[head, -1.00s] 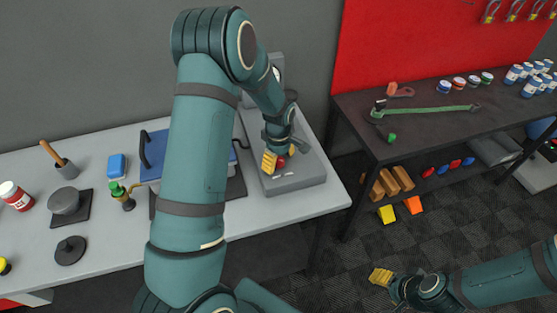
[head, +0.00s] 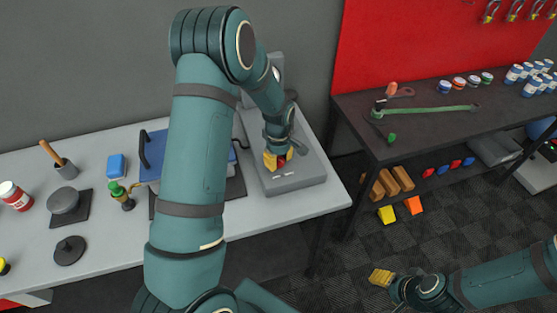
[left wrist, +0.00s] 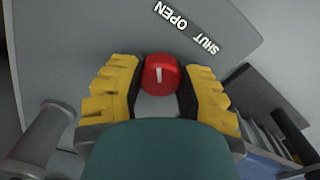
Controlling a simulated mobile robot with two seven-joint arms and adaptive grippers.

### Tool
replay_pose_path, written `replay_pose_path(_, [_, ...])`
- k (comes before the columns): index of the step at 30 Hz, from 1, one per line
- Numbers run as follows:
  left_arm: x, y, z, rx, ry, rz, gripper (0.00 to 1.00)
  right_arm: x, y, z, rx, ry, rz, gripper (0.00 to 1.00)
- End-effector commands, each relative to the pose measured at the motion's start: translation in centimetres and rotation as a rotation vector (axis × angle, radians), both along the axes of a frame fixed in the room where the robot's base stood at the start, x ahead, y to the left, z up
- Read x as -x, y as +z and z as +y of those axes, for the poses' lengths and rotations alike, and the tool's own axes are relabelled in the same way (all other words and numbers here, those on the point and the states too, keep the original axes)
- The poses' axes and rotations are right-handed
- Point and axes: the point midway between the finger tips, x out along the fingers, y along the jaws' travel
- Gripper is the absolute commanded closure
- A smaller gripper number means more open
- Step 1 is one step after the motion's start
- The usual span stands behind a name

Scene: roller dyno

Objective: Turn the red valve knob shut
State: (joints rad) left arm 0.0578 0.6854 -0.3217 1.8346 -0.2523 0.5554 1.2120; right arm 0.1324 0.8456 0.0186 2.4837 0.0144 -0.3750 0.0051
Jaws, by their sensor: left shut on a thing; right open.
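The red valve knob (left wrist: 160,75) sits on a grey panel (left wrist: 90,40) in the left wrist view, with a white pointer line on its top. My right gripper (head: 381,277) is open and empty above the floor at lower right.
A dark bench (head: 430,125) with tools and cans stands at right.

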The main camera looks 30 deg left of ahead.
Motion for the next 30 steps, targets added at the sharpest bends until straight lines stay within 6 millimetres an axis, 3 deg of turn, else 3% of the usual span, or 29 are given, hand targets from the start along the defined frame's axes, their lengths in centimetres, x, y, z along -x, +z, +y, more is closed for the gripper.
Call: replay_pose_path(30, [0.0, -0.1, 0.1, -0.002, -0.936, 0.001, 1.00, 0.2, -2.1, 0.1, 0.001, 0.004, 0.006, 0.45])
